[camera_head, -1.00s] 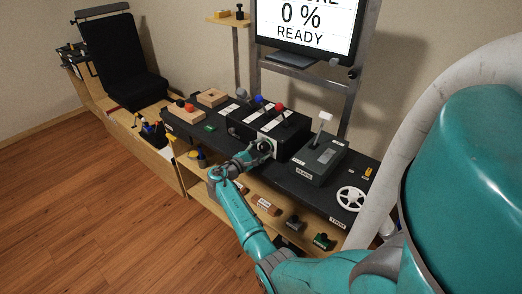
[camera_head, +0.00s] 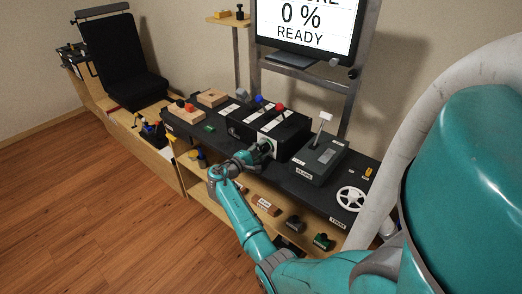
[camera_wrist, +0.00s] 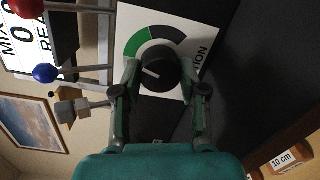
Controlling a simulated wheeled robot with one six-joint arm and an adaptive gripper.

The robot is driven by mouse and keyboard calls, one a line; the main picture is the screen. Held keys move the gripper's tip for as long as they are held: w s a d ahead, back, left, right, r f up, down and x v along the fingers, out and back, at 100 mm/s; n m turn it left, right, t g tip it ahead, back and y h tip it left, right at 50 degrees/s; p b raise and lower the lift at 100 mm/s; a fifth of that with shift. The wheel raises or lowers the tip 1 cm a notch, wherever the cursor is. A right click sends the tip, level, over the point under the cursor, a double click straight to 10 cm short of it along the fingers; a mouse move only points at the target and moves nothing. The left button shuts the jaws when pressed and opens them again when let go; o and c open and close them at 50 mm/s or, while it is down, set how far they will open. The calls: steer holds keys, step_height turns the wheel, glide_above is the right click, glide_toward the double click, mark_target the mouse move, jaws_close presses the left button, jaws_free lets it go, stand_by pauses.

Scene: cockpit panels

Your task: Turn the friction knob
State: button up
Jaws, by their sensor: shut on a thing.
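The friction knob (camera_wrist: 158,74) is a round black knob with a pale pointer line, on a white plate (camera_wrist: 189,35) with a green and dark arc, in the wrist view. My gripper (camera_wrist: 159,75) has one finger on each side of the knob and is shut on it. In the head view my gripper (camera_head: 262,150) reaches the front face of the black lever box (camera_head: 290,134); the knob there is mostly hidden by it.
Levers with red (camera_wrist: 27,7) and blue (camera_wrist: 45,73) balls stand beside the plate. A flaps box (camera_head: 318,160) and a white wheel (camera_head: 351,200) are to the right on the dark console. A shelf below holds several small items. A monitor (camera_head: 305,28) stands behind.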

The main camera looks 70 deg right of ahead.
steer(key=shift+m, duration=1.1)
steer(key=o, duration=1.1)
steer(key=shift+o, duration=0.2)
steer(key=v, duration=1.2)
steer(key=shift+r, duration=0.15)
